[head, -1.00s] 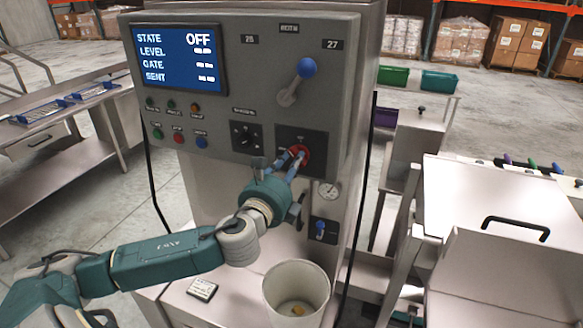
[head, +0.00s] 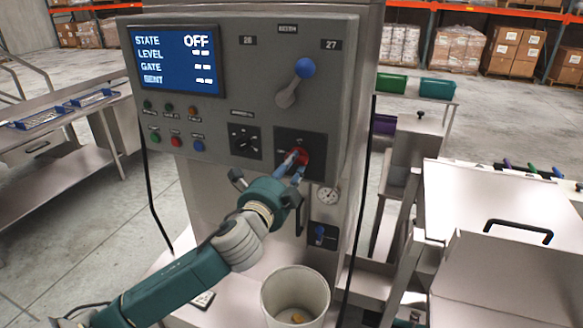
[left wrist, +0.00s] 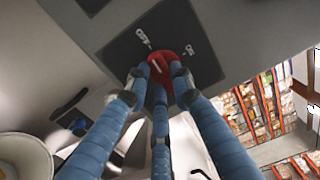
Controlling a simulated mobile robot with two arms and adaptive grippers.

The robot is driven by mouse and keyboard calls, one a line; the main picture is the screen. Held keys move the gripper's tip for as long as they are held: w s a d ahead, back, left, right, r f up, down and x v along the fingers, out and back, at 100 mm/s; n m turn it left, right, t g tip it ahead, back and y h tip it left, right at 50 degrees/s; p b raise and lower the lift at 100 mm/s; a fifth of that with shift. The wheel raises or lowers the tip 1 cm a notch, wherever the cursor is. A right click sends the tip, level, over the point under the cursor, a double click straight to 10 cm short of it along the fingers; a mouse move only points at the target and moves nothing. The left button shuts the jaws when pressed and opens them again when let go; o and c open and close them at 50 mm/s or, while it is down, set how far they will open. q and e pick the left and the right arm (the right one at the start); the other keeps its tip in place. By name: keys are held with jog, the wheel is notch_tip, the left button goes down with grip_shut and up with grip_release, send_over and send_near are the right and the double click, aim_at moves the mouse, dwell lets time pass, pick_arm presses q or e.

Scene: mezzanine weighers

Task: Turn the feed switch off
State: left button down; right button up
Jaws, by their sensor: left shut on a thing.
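The feed switch is a red rotary knob (head: 304,156) on a black plate (head: 314,141) low on the grey control panel. In the left wrist view the red knob (left wrist: 160,66) sits below printed OFF and ON labels and bears a short white mark. My left gripper (head: 295,160) is shut on the knob, its blue fingers around it, and partly hides it in the head view; the fingers also show in the left wrist view (left wrist: 155,82). The display (head: 177,60) reads STATE OFF. My right gripper is not in view.
A lever with a blue ball (head: 305,68) stands above the switch, and a black selector dial (head: 244,139) is to its left. A gauge (head: 328,195) and a small blue-handled valve (head: 320,233) sit below.

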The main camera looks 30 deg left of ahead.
pick_arm(q)
jog(key=shift+n, duration=0.3)
dwell(0.4)
jog(key=c, duration=1.5)
grip_release()
jog(key=v, duration=0.7)
jog(key=shift+s+d, duration=0.1)
jog(key=shift+s, duration=0.15)
jog(key=shift+f, duration=0.1)
